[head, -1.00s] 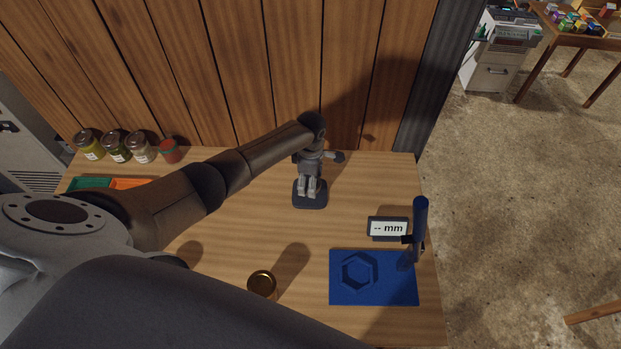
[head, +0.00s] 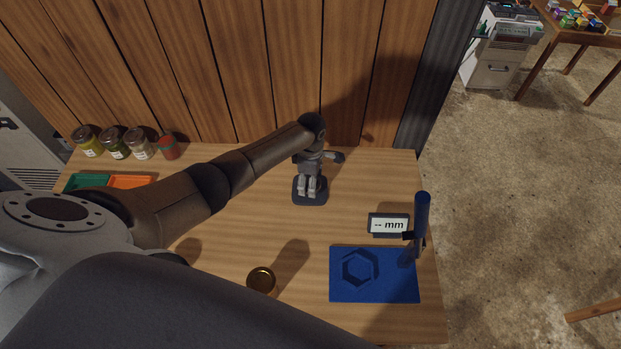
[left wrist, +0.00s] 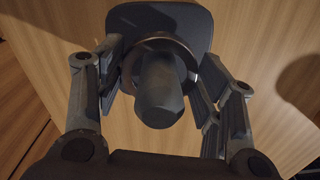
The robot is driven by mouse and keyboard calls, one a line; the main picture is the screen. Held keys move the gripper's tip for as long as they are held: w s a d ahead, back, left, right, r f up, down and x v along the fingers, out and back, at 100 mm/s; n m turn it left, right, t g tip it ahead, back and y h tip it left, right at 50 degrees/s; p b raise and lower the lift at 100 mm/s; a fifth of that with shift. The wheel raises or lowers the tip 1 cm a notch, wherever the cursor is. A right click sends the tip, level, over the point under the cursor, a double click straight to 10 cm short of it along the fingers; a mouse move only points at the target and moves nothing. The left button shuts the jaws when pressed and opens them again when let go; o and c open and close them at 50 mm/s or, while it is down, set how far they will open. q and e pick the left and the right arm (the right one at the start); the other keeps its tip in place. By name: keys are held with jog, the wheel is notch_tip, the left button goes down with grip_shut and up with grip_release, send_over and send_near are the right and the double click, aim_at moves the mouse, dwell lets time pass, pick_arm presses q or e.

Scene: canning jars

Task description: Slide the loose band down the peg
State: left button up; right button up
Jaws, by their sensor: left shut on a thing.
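A dark peg (left wrist: 160,92) with a faceted end stands on a dark rounded base plate, seen from above in the left wrist view. The base plate (head: 319,198) also shows on the table in the head view. A brownish round band (left wrist: 160,40) sits around the peg between the fingers. My left gripper (head: 309,192) is over the base, and its fingers (left wrist: 160,82) are on both sides of the band, shut on it. The gripper hides the peg in the head view. How high the band sits on the peg is hard to tell. My right gripper is not in view.
A brass-coloured round piece (head: 261,280) lies near the front. At right are a blue hex-recessed tray (head: 390,292), a blue post (head: 421,215) and an mm display (head: 388,224). Several jars (head: 113,144) line the back left. Bare table (head: 250,225) lies between.

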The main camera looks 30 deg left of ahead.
pick_arm(q)
jog(key=shift+f, duration=0.6)
jog(key=shift+f, duration=0.3)
dwell(0.9)
dwell(0.3)
jog(key=o, duration=0.8)
jog(key=shift+r, duration=0.1)
notch_tip(320, 180, up, 12)
jog(key=shift+f, duration=0.1)
dwell(0.6)
